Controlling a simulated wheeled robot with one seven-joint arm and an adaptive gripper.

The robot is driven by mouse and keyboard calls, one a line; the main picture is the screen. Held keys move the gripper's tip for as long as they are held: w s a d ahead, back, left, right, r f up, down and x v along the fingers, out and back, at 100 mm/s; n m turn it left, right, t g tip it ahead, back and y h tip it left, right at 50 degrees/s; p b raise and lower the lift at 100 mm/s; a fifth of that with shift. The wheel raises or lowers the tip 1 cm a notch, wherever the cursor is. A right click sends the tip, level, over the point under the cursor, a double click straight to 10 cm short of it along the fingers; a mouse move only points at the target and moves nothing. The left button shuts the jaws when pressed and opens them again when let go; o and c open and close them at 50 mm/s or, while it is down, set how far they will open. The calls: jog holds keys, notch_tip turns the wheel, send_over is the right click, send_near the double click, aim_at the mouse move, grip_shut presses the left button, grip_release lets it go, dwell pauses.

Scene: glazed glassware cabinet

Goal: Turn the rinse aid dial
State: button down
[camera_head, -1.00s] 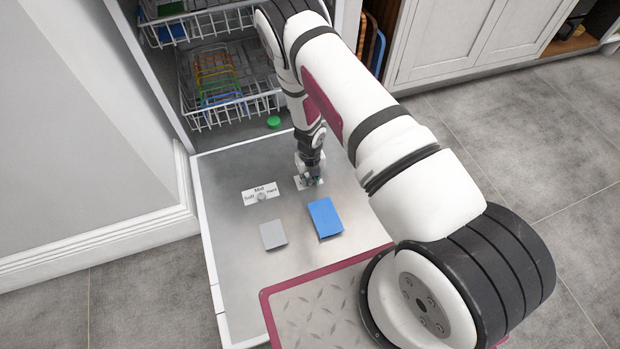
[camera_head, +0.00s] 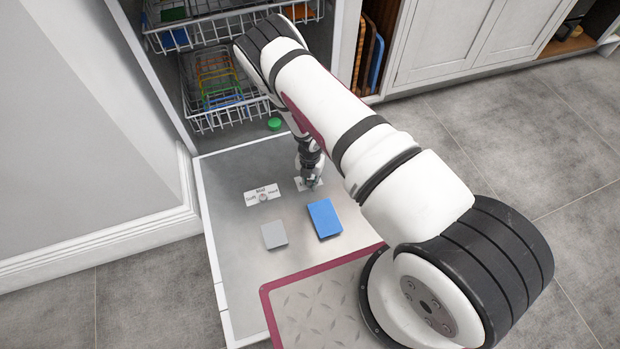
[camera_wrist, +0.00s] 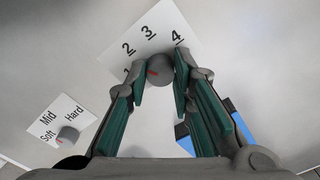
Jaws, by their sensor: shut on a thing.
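The rinse aid dial (camera_wrist: 160,70) is a round grey knob with a red mark, on a white label (camera_wrist: 140,40) with the numbers 2, 3 and 4 showing and a further one partly hidden. My gripper (camera_wrist: 165,84) has its green-padded fingertips closed on the dial's near side in the wrist view. In the head view my gripper (camera_head: 311,184) points down at the dishwasher door and hides the dial and most of its label (camera_head: 303,184). The red mark lies on the dial's left part in the wrist view.
A second knob (camera_head: 263,197) sits on a label reading Soft, Mid, Hard to the left. A blue block (camera_head: 324,218) and a grey block (camera_head: 274,235) are on the open door (camera_head: 240,290). A green cap (camera_head: 274,124) and wire racks (camera_head: 225,112) are behind.

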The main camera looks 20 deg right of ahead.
aim_at(310, 182)
jog(key=m, duration=0.5)
jog(key=shift+m, duration=2.6)
jog(key=c, duration=1.4)
grip_release()
jog(key=shift+o, duration=0.2)
jog(key=shift+r, duration=0.1)
jog(key=shift+r, duration=0.4)
notch_tip(310, 182, up, 11)
